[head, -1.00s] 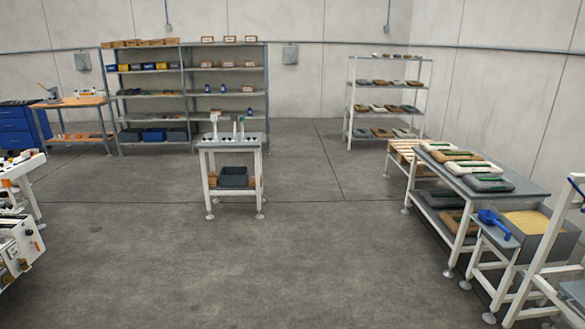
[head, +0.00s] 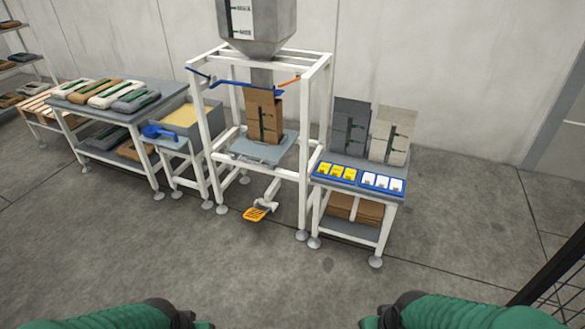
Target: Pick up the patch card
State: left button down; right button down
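Several small cards lie in two blue trays on the front of a small grey-topped table at the right. Yellow cards (head: 337,172) are in the left blue tray (head: 318,180) and white cards (head: 383,182) are in the right blue tray (head: 402,193). I cannot tell which of them is the patch card.
Grey and tan bag stacks (head: 350,128) stand behind the trays. A white filling frame (head: 304,150) with a hopper, a brown bag and an orange pedal (head: 254,214) stands left of the table. A bag table (head: 150,101) is farther left. The floor before me is clear; a dark mesh fence (head: 560,268) edges the right.

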aim_at(382, 182)
jog(key=i+z, duration=0.1)
jog(key=z, duration=0.7)
jog(key=i+j, duration=1)
jog(key=i, duration=0.25)
jog(key=i+j+z, duration=0.15)
jog(key=i+j, duration=0.85)
jog(key=i, duration=0.25)
